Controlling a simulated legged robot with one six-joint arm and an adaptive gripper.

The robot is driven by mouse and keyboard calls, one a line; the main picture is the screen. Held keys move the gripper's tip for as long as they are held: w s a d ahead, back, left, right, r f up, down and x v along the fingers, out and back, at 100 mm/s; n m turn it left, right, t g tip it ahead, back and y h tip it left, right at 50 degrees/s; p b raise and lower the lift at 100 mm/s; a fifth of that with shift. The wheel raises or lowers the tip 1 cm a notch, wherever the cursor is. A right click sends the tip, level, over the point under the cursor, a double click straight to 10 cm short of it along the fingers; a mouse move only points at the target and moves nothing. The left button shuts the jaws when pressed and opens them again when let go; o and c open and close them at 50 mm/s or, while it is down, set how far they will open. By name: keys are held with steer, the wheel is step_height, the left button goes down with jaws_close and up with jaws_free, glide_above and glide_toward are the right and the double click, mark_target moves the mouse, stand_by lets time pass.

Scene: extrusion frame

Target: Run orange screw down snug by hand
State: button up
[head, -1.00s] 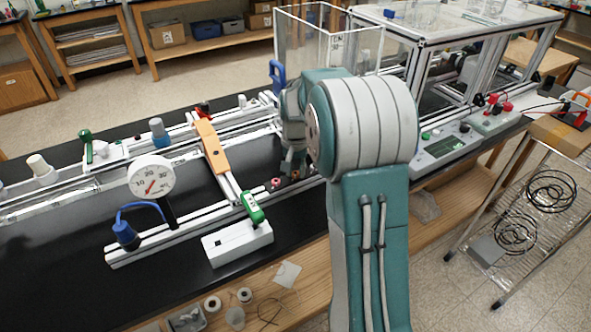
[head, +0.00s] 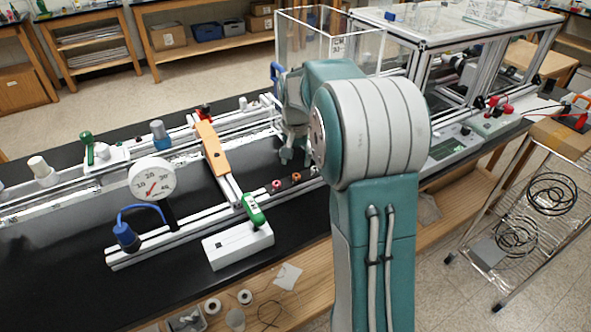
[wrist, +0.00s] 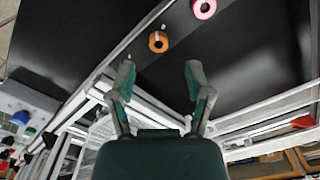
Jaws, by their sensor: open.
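An orange knob-headed piece, which looks like the orange screw (wrist: 158,41), shows in the wrist view just beyond my fingertips, on or beside a pale rail edge. The screw's shank and seat cannot be made out. A pink ring-like piece (wrist: 204,8) lies farther off, and it shows left of the orange one in the head view (head: 277,184).
Aluminium rails with an orange bar (head: 213,148) cross the black bench to the left. A clear box (head: 330,35) stands behind my arm.

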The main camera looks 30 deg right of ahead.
mark_target(295, 178)
step_height(295, 178, up, 8)
steer(key=shift+f, duration=0.25)
steer(key=shift+a, duration=0.1)
steer(key=s+a+r+n+t, duration=0.1)
steer(key=s+a+r+n, duration=0.15)
steer(key=s+a, duration=0.3)
steer(key=s+a+r+n+t, duration=0.1)
steer(key=s+a+r+t, duration=0.2)
steer(key=s, duration=0.4)
steer(key=s+a+f+n, duration=0.2)
steer(key=s+a, duration=0.1)
steer(key=s, duration=0.3)
steer(key=s+a+f+n+t, duration=0.1)
steer(key=s+a+f+n, duration=0.1)
steer(key=s, duration=0.5)
steer(key=shift+s+a+t, duration=0.2)
steer(key=shift+a+t, duration=0.1)
steer(key=shift+a, duration=0.1)
